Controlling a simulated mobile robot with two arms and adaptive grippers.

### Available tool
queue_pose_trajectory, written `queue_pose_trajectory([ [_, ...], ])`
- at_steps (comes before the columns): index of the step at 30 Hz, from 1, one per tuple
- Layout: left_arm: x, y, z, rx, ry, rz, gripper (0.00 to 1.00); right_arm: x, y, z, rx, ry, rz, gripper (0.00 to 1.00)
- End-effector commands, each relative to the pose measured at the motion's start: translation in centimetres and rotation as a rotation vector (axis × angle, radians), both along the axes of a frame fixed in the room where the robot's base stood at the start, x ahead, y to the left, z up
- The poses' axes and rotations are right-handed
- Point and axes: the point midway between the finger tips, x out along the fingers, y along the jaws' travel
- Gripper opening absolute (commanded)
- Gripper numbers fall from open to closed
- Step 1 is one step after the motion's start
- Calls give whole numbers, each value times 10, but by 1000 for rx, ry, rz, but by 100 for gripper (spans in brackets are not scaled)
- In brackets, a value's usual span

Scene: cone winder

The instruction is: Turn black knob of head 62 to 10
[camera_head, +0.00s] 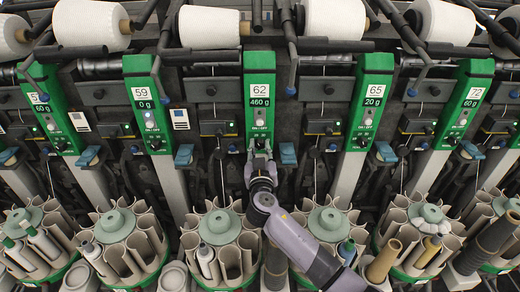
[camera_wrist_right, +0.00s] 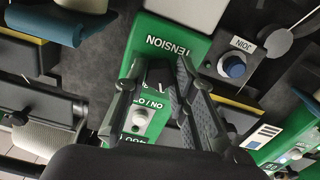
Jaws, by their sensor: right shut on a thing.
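The green panel of head 62 (camera_head: 260,85) stands in the middle of the head view, and its display reads 460 g. My right gripper (camera_head: 260,146) is at the panel's lower end, shut on the black knob, which the fingers mostly hide. In the right wrist view the fingers of my right gripper (camera_wrist_right: 160,75) come together over the knob, between the TENSION label (camera_wrist_right: 168,44) and the ON / OFF label. The knob's setting cannot be read. A white round button (camera_wrist_right: 140,117) shows beside the fingers. My left gripper is not in view.
Head 59 (camera_head: 141,92) is to the left and head 65 (camera_head: 374,90) to the right, with similar panels. White yarn cones (camera_head: 208,26) hang above. Round bobbin magazines (camera_head: 220,227) stand below. A JOIN button (camera_wrist_right: 232,67) is beside the panel in the wrist view.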

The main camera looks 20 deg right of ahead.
Motion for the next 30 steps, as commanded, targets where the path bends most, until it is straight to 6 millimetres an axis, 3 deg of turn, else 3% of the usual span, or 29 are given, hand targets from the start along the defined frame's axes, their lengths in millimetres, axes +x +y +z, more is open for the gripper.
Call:
queue_pose_trajectory([
  [8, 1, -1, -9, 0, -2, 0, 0, 0, 0, -2, -119, 34, 1, 0],
  [30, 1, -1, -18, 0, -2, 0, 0, 0, -1, 0, -699, 203, 1, 0],
])
